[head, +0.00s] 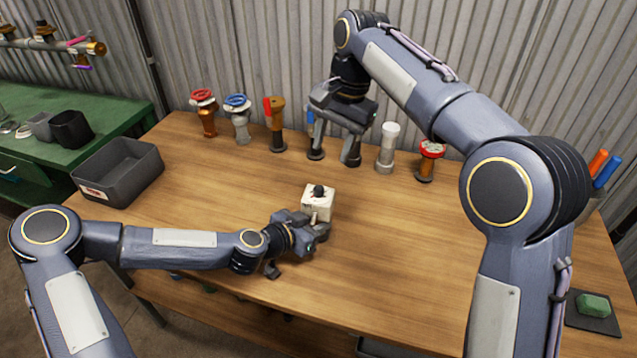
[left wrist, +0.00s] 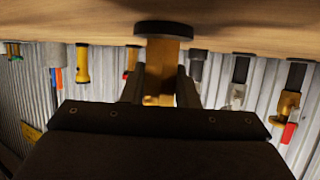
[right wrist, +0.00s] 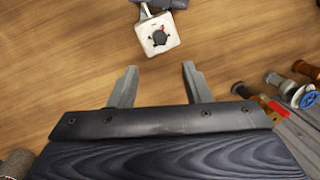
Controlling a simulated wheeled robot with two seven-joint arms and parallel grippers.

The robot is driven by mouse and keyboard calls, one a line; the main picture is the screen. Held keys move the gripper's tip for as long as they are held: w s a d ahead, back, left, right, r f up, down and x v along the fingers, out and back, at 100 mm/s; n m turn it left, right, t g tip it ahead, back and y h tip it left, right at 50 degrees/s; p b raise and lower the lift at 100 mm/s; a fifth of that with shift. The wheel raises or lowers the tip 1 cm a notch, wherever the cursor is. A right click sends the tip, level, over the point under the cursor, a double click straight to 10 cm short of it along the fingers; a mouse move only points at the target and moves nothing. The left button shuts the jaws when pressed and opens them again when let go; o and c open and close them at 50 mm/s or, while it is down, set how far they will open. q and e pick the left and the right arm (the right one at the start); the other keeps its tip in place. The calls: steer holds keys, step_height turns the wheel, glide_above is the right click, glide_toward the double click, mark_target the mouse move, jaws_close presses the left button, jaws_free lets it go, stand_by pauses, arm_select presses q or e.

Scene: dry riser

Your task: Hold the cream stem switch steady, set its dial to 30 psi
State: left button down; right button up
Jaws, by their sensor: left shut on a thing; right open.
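The cream stem switch (head: 317,203) stands upright near the middle of the table, with a black dial knob on its box-shaped head. In the right wrist view the cream head (right wrist: 149,45) shows its dark knob with a small red mark; the dial figures are too small to read. My left gripper (head: 312,228) is shut on the brass stem (left wrist: 160,75) below the head; its dark round base shows in the left wrist view. My right gripper (head: 336,122) is open and empty, above the back of the table, apart from the switch.
Several valves and fittings line the back edge, including a red-wheel valve (head: 205,112), a blue-wheel valve (head: 238,118) and a white-topped one (head: 387,148). A grey bin (head: 120,172) stands at left. A green block (head: 593,305) lies on a dark pad at right.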

mark_target(319, 188)
steer(key=a+f+n, duration=0.1)
steer(key=f+n, duration=0.2)
steer(key=n, duration=0.2)
steer(key=f+n+h, duration=0.1)
steer(key=f+n, duration=0.2)
steer(key=n, duration=0.2)
steer(key=a+f+n+h, duration=0.1)
steer(key=f+n, duration=0.3)
steer(key=n, duration=0.1)
steer(key=shift+s+a, duration=0.3)
steer(key=shift+a, duration=0.05)
